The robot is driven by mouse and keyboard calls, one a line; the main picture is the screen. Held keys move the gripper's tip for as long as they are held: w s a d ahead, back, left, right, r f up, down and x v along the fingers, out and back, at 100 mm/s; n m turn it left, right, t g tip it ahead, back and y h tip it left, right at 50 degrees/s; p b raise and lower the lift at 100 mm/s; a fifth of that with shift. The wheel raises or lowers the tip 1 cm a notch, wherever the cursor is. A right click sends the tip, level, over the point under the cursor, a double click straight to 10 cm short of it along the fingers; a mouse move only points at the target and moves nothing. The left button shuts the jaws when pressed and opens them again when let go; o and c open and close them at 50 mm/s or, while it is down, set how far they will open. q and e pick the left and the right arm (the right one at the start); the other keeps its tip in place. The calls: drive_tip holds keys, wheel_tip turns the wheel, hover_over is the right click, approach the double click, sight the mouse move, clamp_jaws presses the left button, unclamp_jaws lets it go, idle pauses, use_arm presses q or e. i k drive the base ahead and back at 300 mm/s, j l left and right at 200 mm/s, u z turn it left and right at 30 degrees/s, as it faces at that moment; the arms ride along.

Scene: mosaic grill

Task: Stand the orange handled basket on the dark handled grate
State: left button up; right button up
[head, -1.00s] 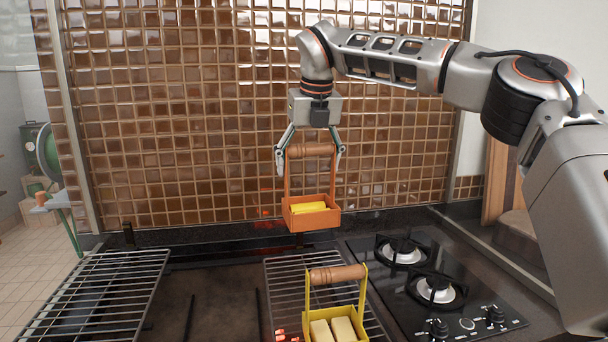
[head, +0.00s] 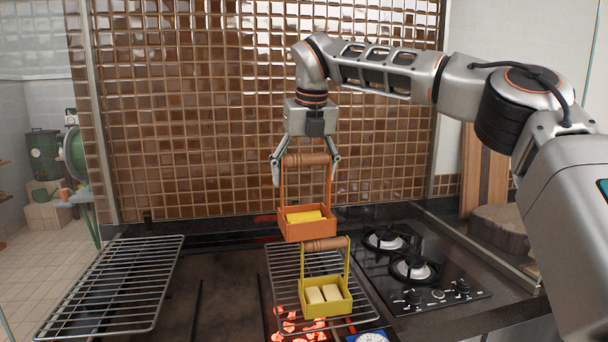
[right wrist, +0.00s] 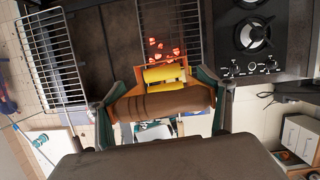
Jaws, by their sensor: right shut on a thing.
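The orange basket (head: 308,227) hangs upright from my right gripper (head: 305,168), which is shut on its brown wooden handle (head: 306,159). Yellow pieces (head: 305,216) lie inside it. In the right wrist view the handle (right wrist: 165,103) lies between my fingers, with the orange basket (right wrist: 147,76) beyond it. Two wire grates show, one at the left (head: 120,270) and one at the right (head: 285,262). I cannot make out a dark handle on either. The orange basket appears over the far part of the right grate; its height above it is unclear. My left gripper is out of view.
A yellow basket (head: 327,308) with pale blocks stands on the near part of the right grate, its handle close below the orange basket in the picture. Glowing coals (head: 288,322) lie under that grate. A black hob (head: 420,278) is to the right. The left grate is empty.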

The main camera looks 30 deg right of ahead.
sight(104, 291)
drive_tip(key=k+j, duration=0.3)
drive_tip(key=k, duration=0.15)
drive_tip(key=k+j, duration=0.35)
drive_tip(key=k, duration=0.1)
